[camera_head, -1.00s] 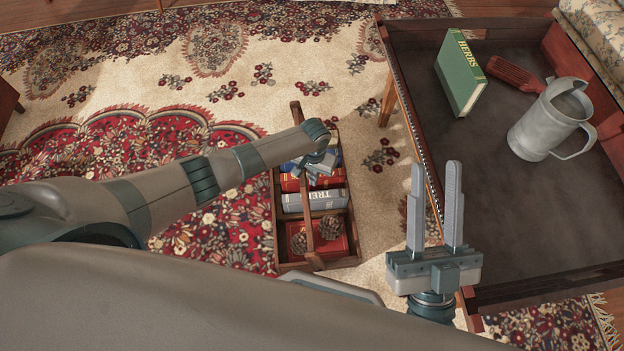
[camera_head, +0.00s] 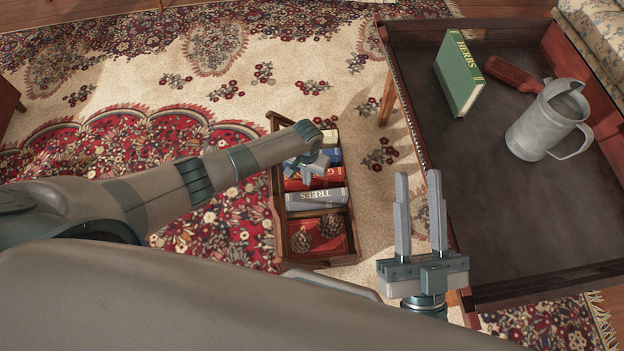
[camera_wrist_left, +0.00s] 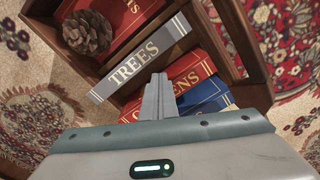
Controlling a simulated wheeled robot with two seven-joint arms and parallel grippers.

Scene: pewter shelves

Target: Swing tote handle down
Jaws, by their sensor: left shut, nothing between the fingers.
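The wooden tote (camera_head: 352,228) stands on the rug with books and pinecones inside; it also shows in the left wrist view (camera_wrist_left: 258,88). Its handle (camera_head: 276,185) lies over along the tote's left side, clear of the books. My left gripper (camera_head: 308,170) is over the books, partly hidden by its own wrist. In the left wrist view its fingers (camera_wrist_left: 157,97) are together and empty, pointing at the red and blue books beside the grey TREES book (camera_wrist_left: 140,62). My right gripper (camera_head: 420,205) is open and empty, right of the tote.
A dark tray-topped table (camera_head: 520,235) stands at the right, holding a green HERBS book (camera_head: 459,73), a red brush-like object (camera_head: 512,73) and a grey metal jug (camera_head: 545,125). Open rug lies behind and left of the tote.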

